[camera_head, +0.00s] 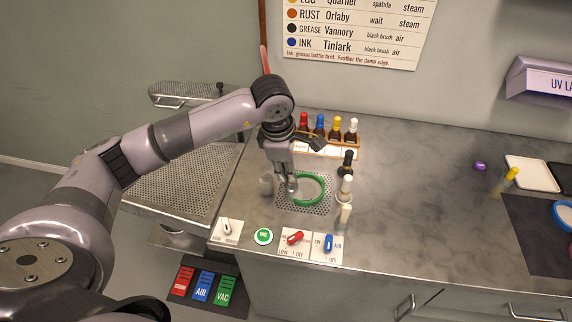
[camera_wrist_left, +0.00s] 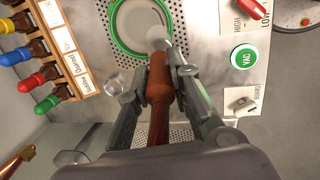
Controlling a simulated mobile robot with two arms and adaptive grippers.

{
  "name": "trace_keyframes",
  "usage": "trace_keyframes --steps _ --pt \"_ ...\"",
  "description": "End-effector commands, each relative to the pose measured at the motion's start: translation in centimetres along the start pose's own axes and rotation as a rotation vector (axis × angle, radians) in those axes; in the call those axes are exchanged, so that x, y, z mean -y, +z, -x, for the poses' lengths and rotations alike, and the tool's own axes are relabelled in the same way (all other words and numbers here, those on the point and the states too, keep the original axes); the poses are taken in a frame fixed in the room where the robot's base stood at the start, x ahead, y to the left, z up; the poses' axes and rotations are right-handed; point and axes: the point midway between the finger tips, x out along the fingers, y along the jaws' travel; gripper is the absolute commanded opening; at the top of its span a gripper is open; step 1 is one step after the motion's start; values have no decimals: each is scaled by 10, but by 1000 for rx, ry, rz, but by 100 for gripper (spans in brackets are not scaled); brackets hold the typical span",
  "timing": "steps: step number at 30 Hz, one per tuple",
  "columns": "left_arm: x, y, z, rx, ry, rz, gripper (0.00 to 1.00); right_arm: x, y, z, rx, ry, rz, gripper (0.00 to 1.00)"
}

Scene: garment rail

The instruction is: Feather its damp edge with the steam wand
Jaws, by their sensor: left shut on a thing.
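My left gripper (camera_head: 287,184) is over the perforated plate near the counter's left side. In the left wrist view its fingers (camera_wrist_left: 158,82) are shut on a reddish-brown tool (camera_wrist_left: 159,98) with a pale tip. I cannot tell for sure that this is the steam wand. The tip points at a green hoop (camera_head: 321,188) with pale cloth inside, also in the left wrist view (camera_wrist_left: 115,45). The tip overlaps the hoop's edge there; contact is unclear. No damp edge can be made out. My right gripper is not in view.
A rack (camera_head: 348,141) of bottles stands behind the hoop. Switches and a green VAC button (camera_head: 263,236) line the front edge. The counter's middle is clear.

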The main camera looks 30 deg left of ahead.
Motion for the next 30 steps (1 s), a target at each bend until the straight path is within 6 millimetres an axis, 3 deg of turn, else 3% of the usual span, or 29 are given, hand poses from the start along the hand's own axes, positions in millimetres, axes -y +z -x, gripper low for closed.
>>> trace_keyframes --steps 12,30 --pt "11 16 1 2 2 0 0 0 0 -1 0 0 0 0" --pt "11 39 -2 3 3 0 0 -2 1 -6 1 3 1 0"
